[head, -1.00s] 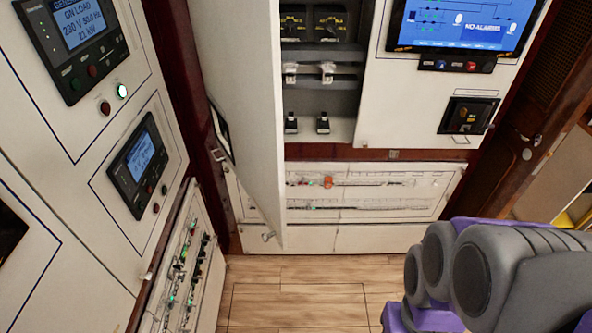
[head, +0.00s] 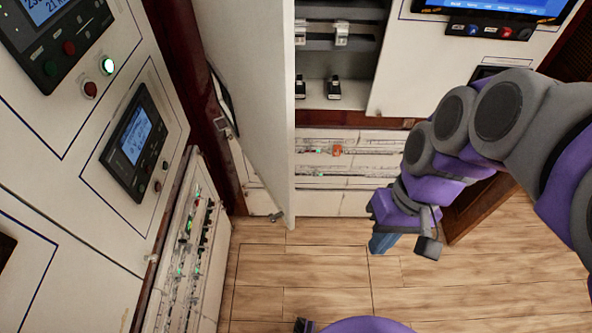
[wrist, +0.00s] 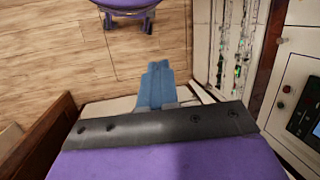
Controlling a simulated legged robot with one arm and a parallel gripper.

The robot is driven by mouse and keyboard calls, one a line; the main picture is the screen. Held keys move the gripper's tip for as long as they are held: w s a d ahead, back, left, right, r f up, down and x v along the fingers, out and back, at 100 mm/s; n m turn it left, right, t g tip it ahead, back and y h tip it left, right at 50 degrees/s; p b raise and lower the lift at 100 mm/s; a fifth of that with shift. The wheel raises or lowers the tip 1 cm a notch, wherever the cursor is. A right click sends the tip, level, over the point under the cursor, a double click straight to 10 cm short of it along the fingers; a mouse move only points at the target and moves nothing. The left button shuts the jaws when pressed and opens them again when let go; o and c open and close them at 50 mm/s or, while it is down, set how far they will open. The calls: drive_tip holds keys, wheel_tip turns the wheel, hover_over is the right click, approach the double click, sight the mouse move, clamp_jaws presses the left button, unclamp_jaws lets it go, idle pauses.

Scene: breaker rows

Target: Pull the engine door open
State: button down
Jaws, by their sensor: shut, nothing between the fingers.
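A tall white cabinet door (head: 250,100) stands ajar in the head view, swung out from the back wall, with a small metal catch (head: 277,216) at its lower corner. No label on it is readable, so I cannot tell for certain that it is the engine door. My gripper (head: 382,243) hangs low to the right of this door, apart from it, over the floor. Its blue fingers are shut and empty. They also show in the wrist view (wrist: 157,84), pointing toward the wood floor.
Breaker rows (head: 192,235) and a small display panel (head: 140,138) line the left wall. Open shelves with switches (head: 338,90) stand behind the door. A lower breaker panel (head: 350,170) is at the back. The wood floor (head: 310,275) in the middle is clear.

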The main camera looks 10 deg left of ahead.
drive_tip(key=w+a+r+n+g+y+p, duration=0.1)
drive_tip(key=w+a+n+y+p, duration=0.15)
drive_tip(key=w+a, duration=0.4)
drive_tip(key=w+a+r+n+g+y+p, duration=0.1)
drive_tip(key=w+a+n+g+p, duration=0.2)
drive_tip(key=w, duration=0.6)
drive_tip(key=w+a+f+y+p, duration=0.25)
drive_tip(key=w+f+p, duration=0.25)
drive_tip(key=w+f, duration=0.45)
drive_tip(key=s+a+f+h+p, duration=0.1)
drive_tip(key=s+a+f, duration=0.5)
drive_tip(key=s+a, duration=0.1)
drive_tip(key=shift+a+f+p, duration=0.3)
drive_tip(key=shift+a, duration=0.15)
drive_tip(key=shift+s+a+m, duration=0.1)
drive_tip(key=shift+m, duration=0.15)
